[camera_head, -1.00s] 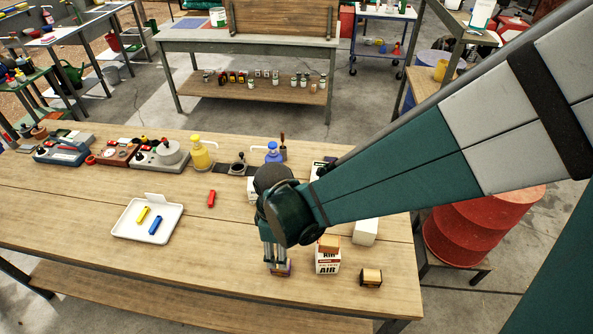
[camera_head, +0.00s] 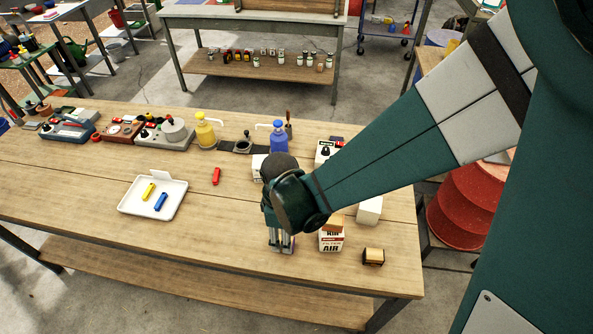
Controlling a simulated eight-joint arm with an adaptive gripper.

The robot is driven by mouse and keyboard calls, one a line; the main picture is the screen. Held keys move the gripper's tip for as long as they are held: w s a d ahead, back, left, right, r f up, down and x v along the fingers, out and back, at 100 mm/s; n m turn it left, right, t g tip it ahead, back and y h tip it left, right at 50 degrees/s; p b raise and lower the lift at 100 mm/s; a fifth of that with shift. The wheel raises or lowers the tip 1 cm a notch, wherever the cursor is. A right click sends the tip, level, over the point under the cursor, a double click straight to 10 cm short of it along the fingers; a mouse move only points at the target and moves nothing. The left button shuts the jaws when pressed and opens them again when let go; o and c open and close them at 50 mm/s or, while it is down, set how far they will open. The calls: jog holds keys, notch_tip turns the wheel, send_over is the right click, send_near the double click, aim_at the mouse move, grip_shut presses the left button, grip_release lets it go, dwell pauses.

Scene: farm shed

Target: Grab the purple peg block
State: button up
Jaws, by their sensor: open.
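My gripper (camera_head: 281,246) points down at the workbench (camera_head: 90,190), near its front edge and right of centre. Its fingers reach close to the bench top and are open. A small patch of purple (camera_head: 287,241) shows between and behind the fingers, low at the bench; it seems to be the purple peg block, mostly hidden by my gripper. I cannot tell whether the fingers touch it. A white tray (camera_head: 137,208) to the left holds a yellow block (camera_head: 149,191) and a blue block (camera_head: 161,202). A red block (camera_head: 216,176) lies between tray and gripper.
Just right of my gripper stands a white-and-red box (camera_head: 331,241) marked AIR, with an orange box (camera_head: 334,222) on it. A small dark-and-tan block (camera_head: 373,257) lies farther right. Bottles and devices line the back. The bench in front of the tray is clear.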

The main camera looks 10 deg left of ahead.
jog(key=shift+f, duration=1.25)
jog(key=c, duration=1)
